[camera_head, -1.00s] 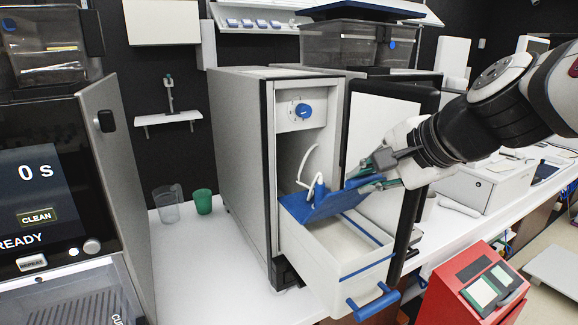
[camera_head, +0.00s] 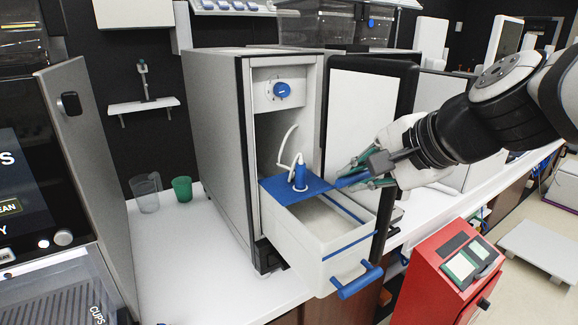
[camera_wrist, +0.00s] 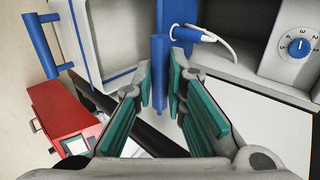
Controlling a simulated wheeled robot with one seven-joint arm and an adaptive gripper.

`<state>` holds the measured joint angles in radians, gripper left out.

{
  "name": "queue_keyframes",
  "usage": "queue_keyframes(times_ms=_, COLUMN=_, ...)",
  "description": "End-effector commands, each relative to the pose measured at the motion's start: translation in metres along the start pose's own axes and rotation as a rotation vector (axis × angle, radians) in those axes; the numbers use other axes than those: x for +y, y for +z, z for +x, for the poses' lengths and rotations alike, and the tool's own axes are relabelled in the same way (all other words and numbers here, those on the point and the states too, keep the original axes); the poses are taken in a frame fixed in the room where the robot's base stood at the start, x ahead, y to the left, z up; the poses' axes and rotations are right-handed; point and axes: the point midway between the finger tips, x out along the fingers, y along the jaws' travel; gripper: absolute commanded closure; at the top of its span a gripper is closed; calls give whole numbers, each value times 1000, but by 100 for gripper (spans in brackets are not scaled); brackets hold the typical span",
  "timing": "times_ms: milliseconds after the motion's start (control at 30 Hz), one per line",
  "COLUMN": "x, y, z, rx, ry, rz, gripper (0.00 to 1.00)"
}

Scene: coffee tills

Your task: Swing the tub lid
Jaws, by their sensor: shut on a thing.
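The white tub (camera_head: 322,262) is drawn out of the front of the tall grey machine (camera_head: 215,130), with a blue bar handle (camera_head: 357,281) on its front. The blue lid (camera_head: 290,189) lies almost flat over the back part of the tub; the front part is uncovered. A blue fitting (camera_head: 300,176) with a white hose stands on the lid. My gripper (camera_head: 347,178) is at the lid's right side, shut on its blue lever. In the wrist view, this lever (camera_wrist: 160,85) stands between the teal finger pads; the exact contact is hard to see.
The machine's open door (camera_head: 368,115) stands behind my gripper. A red card terminal box (camera_head: 450,275) stands at the lower right. A clear jug (camera_head: 146,192) and a green cup (camera_head: 182,188) stand on the white counter to the left.

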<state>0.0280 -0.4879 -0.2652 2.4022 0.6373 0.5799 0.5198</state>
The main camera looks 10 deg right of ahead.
Motion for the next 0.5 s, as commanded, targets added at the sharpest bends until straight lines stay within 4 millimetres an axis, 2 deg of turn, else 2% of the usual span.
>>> queue_keyframes(times_ms=233, x=5, y=0, z=1, rx=-1, ry=0, rz=1, gripper=100)
queue_keyframes(times_ms=500, x=30, y=0, z=6, rx=0, ry=-1, rz=0, gripper=100)
